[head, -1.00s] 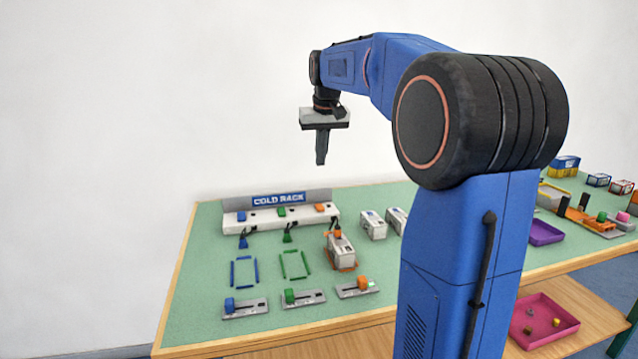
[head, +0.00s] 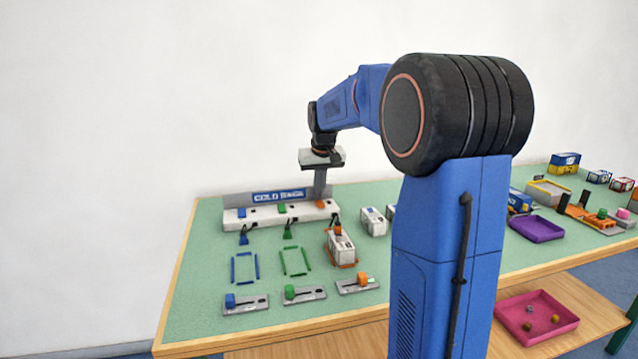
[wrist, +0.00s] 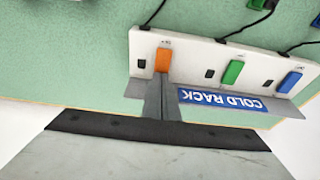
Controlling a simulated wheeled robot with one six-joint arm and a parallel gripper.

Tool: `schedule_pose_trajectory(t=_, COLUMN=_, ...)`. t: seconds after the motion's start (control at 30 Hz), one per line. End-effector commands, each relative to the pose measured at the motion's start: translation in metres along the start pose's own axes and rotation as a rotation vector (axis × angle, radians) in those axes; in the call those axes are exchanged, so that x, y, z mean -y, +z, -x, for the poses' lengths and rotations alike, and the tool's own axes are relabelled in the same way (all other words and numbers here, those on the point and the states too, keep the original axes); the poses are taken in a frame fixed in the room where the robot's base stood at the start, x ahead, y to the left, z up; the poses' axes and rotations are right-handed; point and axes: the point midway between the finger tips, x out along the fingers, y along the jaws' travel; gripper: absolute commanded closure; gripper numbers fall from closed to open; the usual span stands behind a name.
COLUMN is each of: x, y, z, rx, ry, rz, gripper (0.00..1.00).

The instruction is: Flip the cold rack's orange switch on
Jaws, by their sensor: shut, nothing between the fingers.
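The cold rack (head: 240,216) is a white strip with blue, green and orange rocker switches and a blue "COLD RACK" sign. Its orange switch (head: 320,204) is at the right end in the head view. In the wrist view the orange switch (wrist: 162,60) is at the left end, just beyond my fingertips. My gripper (head: 319,194) is shut and empty, pointing down over the rack near the orange switch. My gripper's tips (wrist: 157,80) overlap the rack beside the switch in the wrist view. I cannot tell whether they touch it, nor which way the switch is tipped.
A white module (head: 341,249) sits in an orange frame before the rack. Empty blue (head: 244,268) and green (head: 295,261) outlines lie beside it. Slider plates with blue, green and orange (head: 362,281) knobs line the front. Another white module (head: 372,221) stands to the right.

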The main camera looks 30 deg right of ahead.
Motion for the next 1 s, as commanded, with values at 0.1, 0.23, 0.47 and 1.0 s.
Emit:
schedule_pose_trajectory(t=0.1, x=0.0000, y=0.0006, z=-0.0022, rx=0.000, ry=0.000, rz=0.000, gripper=1.00)
schedule_pose_trajectory(t=0.23, x=0.0000, y=0.0006, z=-0.0022, rx=0.000, ry=0.000, rz=0.000, gripper=1.00)
schedule_pose_trajectory(t=0.47, x=0.0000, y=0.0003, z=-0.0076, rx=0.000, ry=0.000, rz=0.000, gripper=1.00)
schedule_pose_trajectory(t=1.0, x=0.0000, y=0.0086, z=-0.0021, rx=0.002, ry=0.000, rz=0.000, gripper=1.00)
